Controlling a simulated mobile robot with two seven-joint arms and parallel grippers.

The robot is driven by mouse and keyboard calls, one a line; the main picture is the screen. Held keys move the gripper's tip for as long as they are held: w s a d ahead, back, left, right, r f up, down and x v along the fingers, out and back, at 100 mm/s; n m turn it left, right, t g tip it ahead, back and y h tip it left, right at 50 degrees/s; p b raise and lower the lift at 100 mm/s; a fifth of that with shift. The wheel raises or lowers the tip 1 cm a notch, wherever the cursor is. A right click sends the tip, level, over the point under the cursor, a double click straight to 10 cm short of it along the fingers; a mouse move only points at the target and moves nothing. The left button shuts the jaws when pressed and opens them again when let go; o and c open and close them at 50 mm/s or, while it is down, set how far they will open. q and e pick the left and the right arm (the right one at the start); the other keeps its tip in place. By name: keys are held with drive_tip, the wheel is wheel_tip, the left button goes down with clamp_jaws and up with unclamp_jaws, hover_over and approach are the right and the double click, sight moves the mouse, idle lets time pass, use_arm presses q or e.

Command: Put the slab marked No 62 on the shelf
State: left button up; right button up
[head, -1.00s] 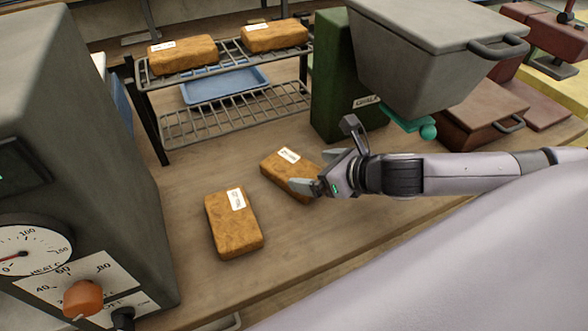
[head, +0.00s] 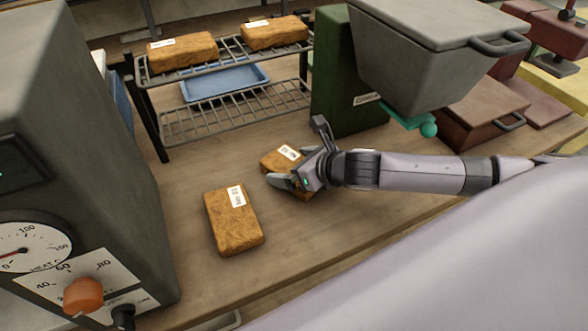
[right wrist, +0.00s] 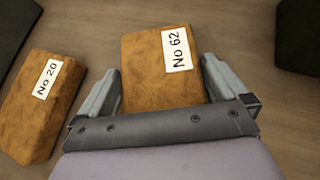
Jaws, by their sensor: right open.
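The slab marked No 62 (right wrist: 150,75) is a brown block with a white label, lying flat on the bench. In the right wrist view it sits between the two fingers of my open right gripper (right wrist: 160,90), with a gap visible on the right. In the head view my right gripper (head: 293,155) partly covers this slab (head: 272,160). The shelf (head: 236,112) is a two-tier wire rack at the back of the bench. A second slab, marked No 20 (right wrist: 40,105), lies to the left and also shows in the head view (head: 233,228). My left gripper is out of view.
Two slabs (head: 183,51) (head: 274,33) lie on the rack's upper tier. A blue tray (head: 225,82) shows behind its wires. A grey machine with a dial (head: 70,150) stands at the left. A green machine with a grey hopper (head: 430,60) stands right of the rack.

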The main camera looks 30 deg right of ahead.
drive_tip(key=shift+r, duration=0.1)
drive_tip(key=c, duration=1.1)
wheel_tip(320, 180, up, 10)
drive_tip(key=shift+w+f+p, duration=0.1)
drive_tip(key=shift+p, duration=0.85)
drive_tip(key=shift+s+a, duration=0.4)
drive_tip(key=shift+s, duration=0.05)
drive_tip(key=s+a, duration=0.1)
drive_tip(key=s+a+m+h, duration=0.1)
drive_tip(key=s, duration=0.1)
drive_tip(key=shift+s+r+m+t+h, duration=0.1)
drive_tip(key=shift+s+r+m+h, duration=0.3)
drive_tip(key=shift+s, duration=0.3)
drive_tip(key=shift+s+r+m+t+h, duration=0.1)
drive_tip(key=shift+s+r+m+h, duration=0.05)
drive_tip(key=shift+s+m+h, duration=0.45)
drive_tip(key=shift+s+r+m+t+h, duration=0.1)
drive_tip(key=shift+s+r+m+h, duration=0.25)
drive_tip(key=shift+s, duration=0.45)
drive_tip(key=shift+d, duration=0.1)
